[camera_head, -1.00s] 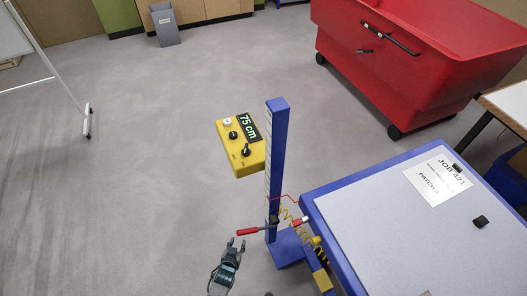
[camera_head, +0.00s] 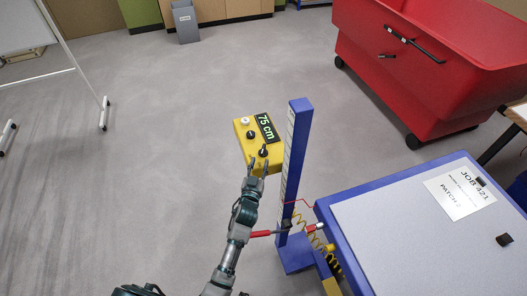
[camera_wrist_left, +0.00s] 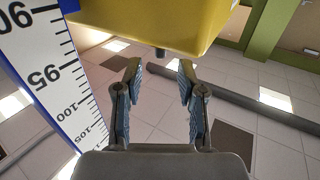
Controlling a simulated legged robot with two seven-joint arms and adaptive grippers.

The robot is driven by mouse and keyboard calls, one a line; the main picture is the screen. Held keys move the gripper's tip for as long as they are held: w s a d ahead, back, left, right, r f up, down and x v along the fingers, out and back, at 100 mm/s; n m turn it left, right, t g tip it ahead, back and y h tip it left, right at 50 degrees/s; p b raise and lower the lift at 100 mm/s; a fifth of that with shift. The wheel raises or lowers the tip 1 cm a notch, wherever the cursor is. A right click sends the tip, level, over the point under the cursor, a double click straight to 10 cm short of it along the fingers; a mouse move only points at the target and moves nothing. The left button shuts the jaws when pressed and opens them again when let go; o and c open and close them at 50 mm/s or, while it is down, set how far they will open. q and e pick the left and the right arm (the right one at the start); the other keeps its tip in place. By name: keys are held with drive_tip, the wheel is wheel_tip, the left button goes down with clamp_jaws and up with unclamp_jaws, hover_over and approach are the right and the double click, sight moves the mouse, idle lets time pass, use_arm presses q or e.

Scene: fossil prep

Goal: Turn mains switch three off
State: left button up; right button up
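A yellow control box (camera_head: 247,152) with a "75 cm" display, a white button (camera_head: 245,121) and two black knobs (camera_head: 263,151) is beside a blue post (camera_head: 297,150). I cannot tell any switch marked three. My left gripper (camera_head: 259,168) is at the near lower edge of the box, by the lower knob, and partly overlaps the box. In the left wrist view the gripper (camera_wrist_left: 158,85) is open with nothing between its fingers. The yellow box (camera_wrist_left: 160,22) is beyond the fingertips there, with a small dark stub (camera_wrist_left: 160,52) below its edge. My right gripper is not in view.
A white scale (camera_wrist_left: 55,75) runs along the post, close to the left finger in the wrist view. A red-handled tool (camera_head: 262,234) and a yellow coiled cord (camera_head: 300,222) are by the post. A blue-edged table (camera_head: 345,245) stands right; a red bin (camera_head: 420,80) stands behind.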

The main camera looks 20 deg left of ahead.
sight(261, 155)
use_arm(q)
drive_tip(key=w, duration=0.4)
drive_tip(key=w+a, duration=0.1)
drive_tip(key=w, duration=0.1)
drive_tip(key=shift+f, duration=0.1)
drive_tip(key=shift+w+d, duration=0.3)
drive_tip(key=shift+d, duration=0.15)
drive_tip(key=shift+a, duration=0.25)
clamp_jaws()
